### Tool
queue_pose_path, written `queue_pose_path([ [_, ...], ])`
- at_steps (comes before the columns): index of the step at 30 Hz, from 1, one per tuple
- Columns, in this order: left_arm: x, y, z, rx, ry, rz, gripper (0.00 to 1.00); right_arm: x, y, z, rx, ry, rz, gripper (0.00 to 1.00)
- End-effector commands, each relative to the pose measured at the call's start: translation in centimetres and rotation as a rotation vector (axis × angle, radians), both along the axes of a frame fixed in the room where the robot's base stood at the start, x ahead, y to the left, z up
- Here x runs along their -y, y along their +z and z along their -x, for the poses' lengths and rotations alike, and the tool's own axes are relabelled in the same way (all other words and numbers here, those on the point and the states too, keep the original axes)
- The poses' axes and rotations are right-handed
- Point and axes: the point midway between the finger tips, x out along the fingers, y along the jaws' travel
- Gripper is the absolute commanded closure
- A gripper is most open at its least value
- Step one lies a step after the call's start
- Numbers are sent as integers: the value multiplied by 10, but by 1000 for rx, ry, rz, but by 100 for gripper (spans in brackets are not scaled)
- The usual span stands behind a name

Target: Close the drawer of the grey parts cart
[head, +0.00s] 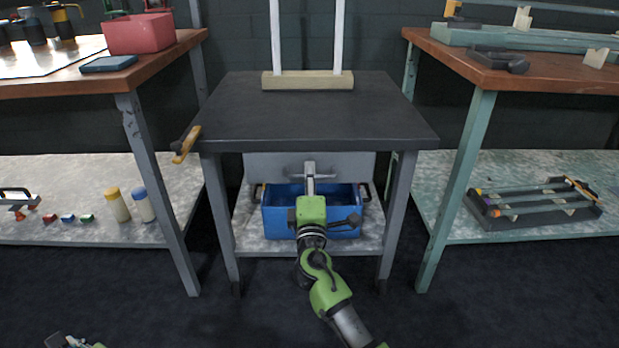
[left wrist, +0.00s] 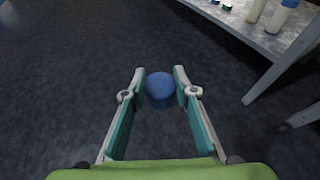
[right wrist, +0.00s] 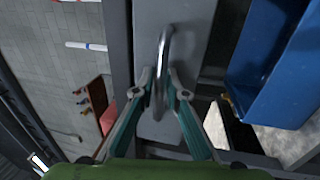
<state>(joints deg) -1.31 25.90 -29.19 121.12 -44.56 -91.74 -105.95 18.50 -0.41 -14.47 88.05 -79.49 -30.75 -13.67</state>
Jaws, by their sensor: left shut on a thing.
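The grey parts cart has a dark top (head: 320,110). Its grey drawer front (head: 262,165) shows beneath the top's front edge, and no drawer interior is visible in the head view. My right gripper (head: 310,178) is in front of the drawer's middle. In the right wrist view, the bare metal handle (right wrist: 166,45) runs between the fingertips of my right gripper (right wrist: 162,78); whether they press on it is unclear. My left gripper (left wrist: 160,75) is shut on a round blue object (left wrist: 160,92), held above the dark floor. In the head view its arm shows only at the bottom left.
A blue bin (head: 282,220) sits on the cart's lower shelf, behind my right arm. A yellow-handled tool (head: 185,145) hangs at the cart's left edge. Wooden-topped benches (head: 165,60) stand on both sides, with bottles (head: 118,205) on the left lower shelf. The floor in front is clear.

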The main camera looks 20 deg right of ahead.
Motion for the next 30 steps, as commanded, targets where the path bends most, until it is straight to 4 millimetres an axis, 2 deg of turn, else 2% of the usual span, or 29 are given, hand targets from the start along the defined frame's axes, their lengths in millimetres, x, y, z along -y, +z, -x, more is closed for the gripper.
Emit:
queue_pose_path([
  [10, 0, 0, 0, 0, 0, 0, 87, 0, 1, 0, 2, 1, 0, 86],
  [14, 0, 0, 0, 0, 0, 0, 87, -3, -2, 9, 0, 2, -1, 86],
  [17, 0, 0, 0, 0, 0, 0, 87, -8, -6, 24, -2, 3, -2, 86],
  [24, 0, 0, 0, 0, 0, 0, 87, -22, -16, 74, -3, 2, -1, 86],
  [30, 0, 0, 0, 0, 0, 0, 87, -30, -21, 103, -3, 1, -1, 86],
])
